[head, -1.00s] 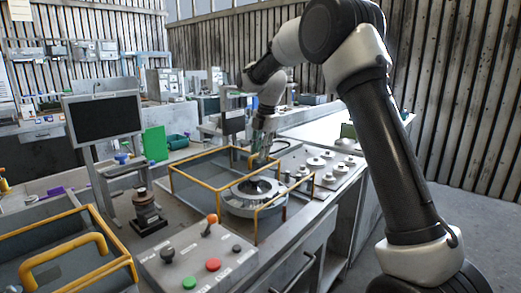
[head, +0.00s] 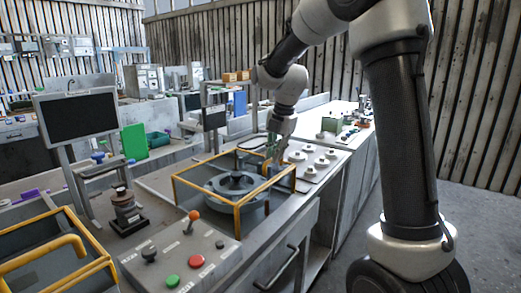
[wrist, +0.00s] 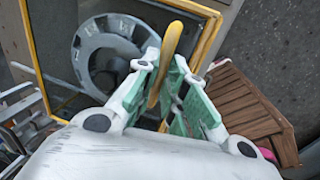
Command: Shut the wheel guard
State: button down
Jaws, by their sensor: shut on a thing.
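The wheel guard (head: 205,193) is a see-through box with a yellow frame, standing around the grey blower wheel (head: 236,186) on the bench. In the wrist view, the guard's yellow frame (wrist: 32,50) runs past the wheel (wrist: 100,42). My gripper (head: 271,152) is at the guard's far right side. In the wrist view my gripper (wrist: 162,82) is shut on the curved yellow handle (wrist: 170,50). The fingers hide the handle's lower part. I cannot tell whether the guard is fully seated.
A control panel (head: 165,252) with a green button, a red button and an orange-topped lever is in front. Another yellow frame (head: 62,262) is at lower left. A monitor (head: 77,115) stands behind it. Round grey parts (head: 318,156) lie on a plate at the right.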

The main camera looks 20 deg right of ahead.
jog(key=shift+s+d, duration=0.15)
jog(key=c, duration=1.5)
grip_release()
jog(key=shift+s+d, duration=0.1)
jog(key=r, duration=0.4)
jog(key=s+d+r, duration=0.1)
jog(key=r, duration=0.6)
jog(key=shift+s+d+r, duration=0.15)
jog(key=shift+s+r, duration=0.25)
